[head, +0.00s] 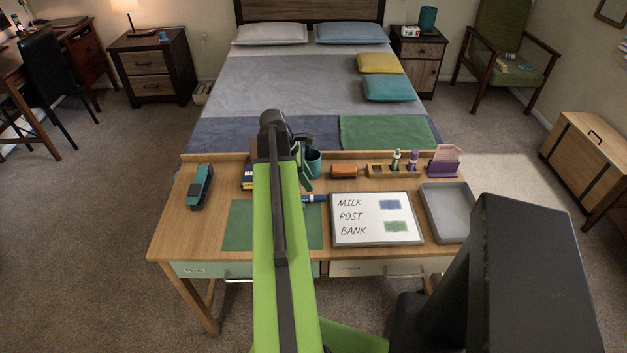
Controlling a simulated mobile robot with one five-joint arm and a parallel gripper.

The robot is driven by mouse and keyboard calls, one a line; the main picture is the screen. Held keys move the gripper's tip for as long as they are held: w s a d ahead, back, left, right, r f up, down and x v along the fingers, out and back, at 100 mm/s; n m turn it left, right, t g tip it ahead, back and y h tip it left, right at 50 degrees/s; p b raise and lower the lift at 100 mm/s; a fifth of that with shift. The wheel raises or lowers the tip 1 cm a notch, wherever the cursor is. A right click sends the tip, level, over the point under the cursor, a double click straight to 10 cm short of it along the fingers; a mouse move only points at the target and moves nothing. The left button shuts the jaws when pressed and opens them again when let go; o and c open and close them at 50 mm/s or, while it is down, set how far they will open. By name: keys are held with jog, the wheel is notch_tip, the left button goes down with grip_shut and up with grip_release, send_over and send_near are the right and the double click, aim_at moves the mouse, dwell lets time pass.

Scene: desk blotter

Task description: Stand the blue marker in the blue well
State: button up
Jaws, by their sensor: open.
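The blue marker (315,198) lies on the desk just right of my arm, left of the whiteboard; its left part is hidden behind the arm. A wooden marker holder (379,171) stands at the back of the desk, with a green marker (396,160) and a purple marker (412,159) upright in it. I cannot make out the blue well's colour on it. My gripper (306,178) is open above the desk, near the blue marker and in front of the teal cup. It is partly hidden by my arm.
A whiteboard (350,235) with words lies right of the marker, with a grey tray (449,226) beyond. A teal cup (314,158), a brown block (343,172) and a purple card holder (443,167) line the back. A stapler (201,186) and green blotter (239,228) are left.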

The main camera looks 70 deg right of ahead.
jog(key=p+v, duration=0.7)
jog(key=v, duration=0.2)
jog(key=shift+r, duration=0.4)
jog(key=shift+w, duration=0.15)
